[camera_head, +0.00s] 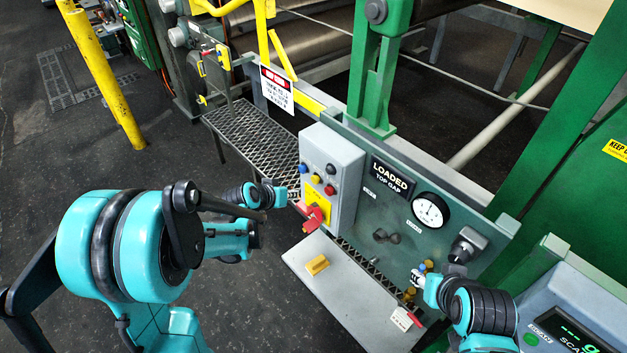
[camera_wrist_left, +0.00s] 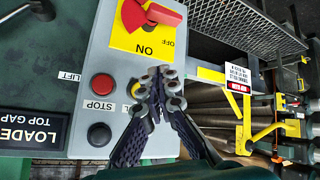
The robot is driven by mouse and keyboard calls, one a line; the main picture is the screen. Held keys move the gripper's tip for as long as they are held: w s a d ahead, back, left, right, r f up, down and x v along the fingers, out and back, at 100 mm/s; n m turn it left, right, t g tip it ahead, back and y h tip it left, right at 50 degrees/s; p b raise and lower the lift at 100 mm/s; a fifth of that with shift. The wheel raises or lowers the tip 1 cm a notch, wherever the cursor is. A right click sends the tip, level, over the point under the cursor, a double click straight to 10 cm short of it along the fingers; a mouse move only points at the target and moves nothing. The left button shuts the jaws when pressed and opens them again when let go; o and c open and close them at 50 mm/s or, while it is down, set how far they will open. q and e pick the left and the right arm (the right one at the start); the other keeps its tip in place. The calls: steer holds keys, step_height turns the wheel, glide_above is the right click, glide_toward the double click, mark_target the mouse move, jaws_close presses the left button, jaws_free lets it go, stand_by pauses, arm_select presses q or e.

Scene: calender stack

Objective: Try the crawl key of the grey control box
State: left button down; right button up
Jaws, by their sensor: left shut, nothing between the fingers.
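The grey control box (camera_head: 347,163) stands at the left end of the green panel. Its face has black, blue and red buttons above a yellow plate with a red rotary switch (camera_head: 314,217). In the left wrist view the box (camera_wrist_left: 118,55) shows a red STOP button (camera_wrist_left: 102,85), a black button (camera_wrist_left: 99,134) and the red switch (camera_wrist_left: 152,15). My left gripper (camera_wrist_left: 163,80) is shut and empty in front of the box face, covering part of a label and some keys. I cannot read a crawl label or tell whether the fingertips touch. In the head view this gripper (camera_head: 283,196) is beside the box.
My right gripper (camera_head: 422,284) is at the panel's lower right; its fingers are unclear. A grey shelf (camera_head: 345,290) below the panel carries a yellow block (camera_head: 317,265). A pressure gauge (camera_head: 430,210) is on the panel. A mesh step (camera_head: 250,140) and yellow rail lie behind.

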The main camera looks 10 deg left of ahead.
mark_target(316, 179)
arm_select(q)
steer(key=shift+w+d, duration=0.8)
steer(key=shift+w, duration=0.2)
steer(key=shift+w+d, duration=0.75)
steer(key=shift+w, duration=0.25)
steer(key=shift+w+d+b, duration=0.25)
steer(key=shift+w+b, duration=0.05)
steer(key=shift+b, duration=0.05)
steer(key=shift+w+d, duration=0.3)
steer(key=shift+w, duration=0.1)
stand_by(0.8)
steer(key=shift+s+a+b, duration=0.3)
steer(key=shift+s+a, duration=0.3)
steer(key=shift+s, duration=0.15)
